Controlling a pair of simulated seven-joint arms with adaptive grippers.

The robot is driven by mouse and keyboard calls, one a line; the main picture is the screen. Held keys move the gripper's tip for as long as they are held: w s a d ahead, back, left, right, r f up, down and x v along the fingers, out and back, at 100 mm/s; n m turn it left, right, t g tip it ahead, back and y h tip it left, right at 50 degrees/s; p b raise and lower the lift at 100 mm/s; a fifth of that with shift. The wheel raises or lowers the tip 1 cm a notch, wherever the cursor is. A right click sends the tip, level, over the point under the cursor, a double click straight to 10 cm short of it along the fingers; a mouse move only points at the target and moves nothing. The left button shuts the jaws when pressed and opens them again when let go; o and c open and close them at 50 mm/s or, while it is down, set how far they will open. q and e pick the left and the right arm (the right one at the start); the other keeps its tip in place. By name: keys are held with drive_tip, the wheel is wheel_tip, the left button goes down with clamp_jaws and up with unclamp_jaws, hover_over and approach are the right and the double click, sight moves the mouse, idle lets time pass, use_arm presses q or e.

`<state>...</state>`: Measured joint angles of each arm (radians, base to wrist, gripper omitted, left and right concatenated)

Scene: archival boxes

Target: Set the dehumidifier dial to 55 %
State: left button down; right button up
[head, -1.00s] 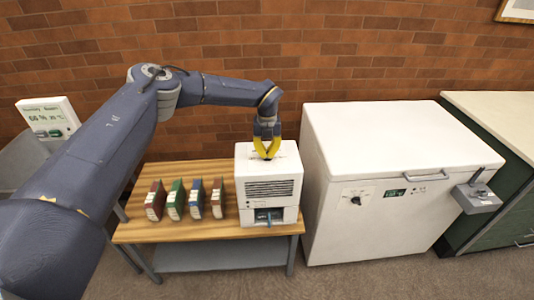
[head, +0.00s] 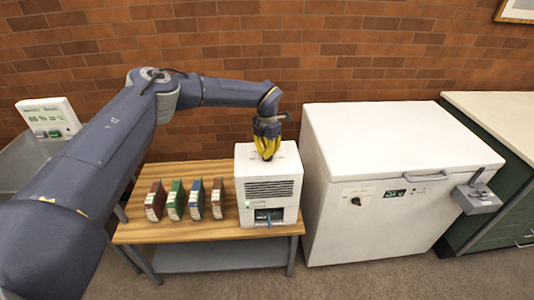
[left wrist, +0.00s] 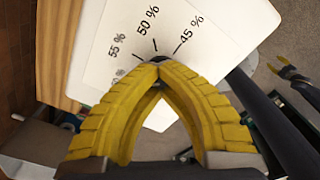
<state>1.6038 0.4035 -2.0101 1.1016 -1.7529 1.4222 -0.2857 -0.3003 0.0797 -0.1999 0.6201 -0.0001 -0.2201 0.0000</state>
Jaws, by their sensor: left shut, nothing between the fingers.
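The white dehumidifier (head: 270,190) stands at the right end of the wooden bench. In the left wrist view its top (left wrist: 205,25) carries a printed scale with 45 %, 50 % and 55 % and a partly covered mark below. My left gripper (head: 267,157) points down onto that top. Its yellow fingertips (left wrist: 156,62) meet at the centre of the scale marks. The dial is mostly hidden behind them; only a dark edge shows, and I cannot tell where it points. Another gripper, apparently my right (left wrist: 283,68), shows small at the right of the left wrist view.
Several upright coloured books or boxes (head: 175,200) stand on the bench (head: 225,230) left of the dehumidifier. A white chest freezer (head: 400,150) stands close on the right. A sloped display panel (head: 48,118) is at the far left, with a brick wall behind.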

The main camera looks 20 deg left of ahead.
use_arm(q)
drive_tip(key=m, duration=0.5)
drive_tip(key=shift+s+f, duration=0.3)
drive_tip(key=shift+s, duration=0.05)
drive_tip(key=shift+w+a+m, duration=0.1)
drive_tip(key=shift+a+m, duration=0.05)
drive_tip(key=shift+m, duration=1.05)
drive_tip(key=shift+a+r, duration=0.1)
drive_tip(key=shift+a, duration=0.05)
drive_tip(key=c, duration=2.1)
unclamp_jaws()
drive_tip(key=shift+w+a, duration=0.1)
drive_tip(key=o, duration=1.2)
drive_tip(key=shift+a+r, duration=0.1)
drive_tip(key=shift+a, duration=0.05)
drive_tip(key=shift+d, duration=0.25)
drive_tip(key=shift+w+r, duration=0.1)
drive_tip(key=shift+r, duration=0.35)
wheel_tip(320, 180, up, 11)
drive_tip(key=shift+r, duration=0.1)
drive_tip(key=shift+c, duration=0.3)
